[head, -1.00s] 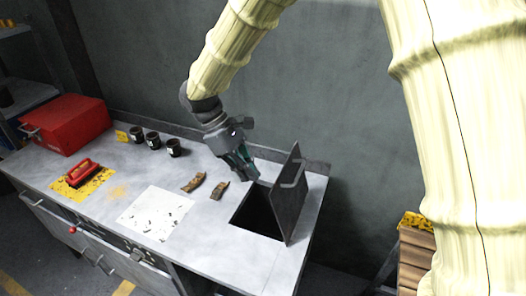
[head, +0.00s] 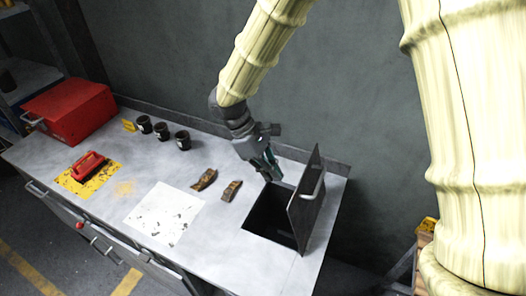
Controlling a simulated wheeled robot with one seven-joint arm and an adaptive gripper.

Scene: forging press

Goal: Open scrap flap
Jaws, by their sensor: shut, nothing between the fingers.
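The scrap flap (head: 307,212) is a dark grey plate with a light bar handle on its face. It stands raised, close to upright, along the right side of a dark square opening (head: 268,214) in the bench top. My gripper (head: 271,176) is shut and empty. It points down at the far edge of the opening, to the left of the flap, with a visible gap between them. Whether the fingertips reach below the bench surface I cannot tell.
Two brown scrap pieces (head: 204,180) lie left of the opening on the grey bench (head: 222,243). The wall is close behind.

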